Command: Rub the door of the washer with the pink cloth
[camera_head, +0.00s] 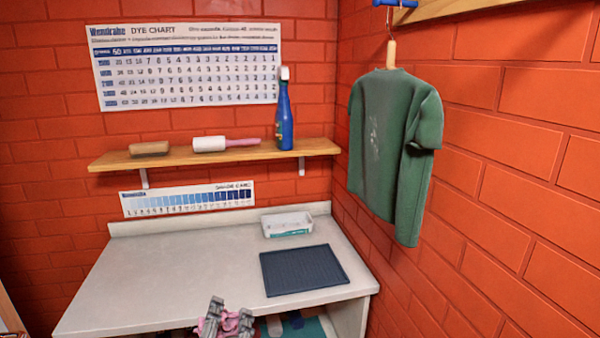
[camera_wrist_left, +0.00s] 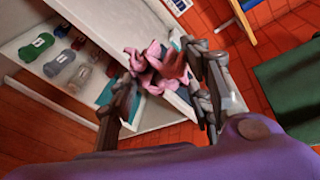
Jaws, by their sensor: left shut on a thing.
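The pink cloth (camera_wrist_left: 158,70) is bunched between the fingertips of my left gripper (camera_wrist_left: 168,78) in the left wrist view. My left gripper is shut on it. In the head view, my left gripper (camera_head: 222,321) and the pink cloth (camera_head: 238,322) show at the bottom edge, in front of the counter's front edge. The rest of the arm is cut off there. I cannot make out the washer or its door in either view. My right gripper is not in view.
A pale counter (camera_head: 180,270) holds a dark ribbed mat (camera_head: 303,270) and a white tray (camera_head: 287,226). Open shelving (camera_wrist_left: 35,45) under it holds several skein-like items. A wall shelf (camera_head: 215,152) carries a blue bottle (camera_head: 284,117). A green shirt (camera_head: 394,145) hangs at right.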

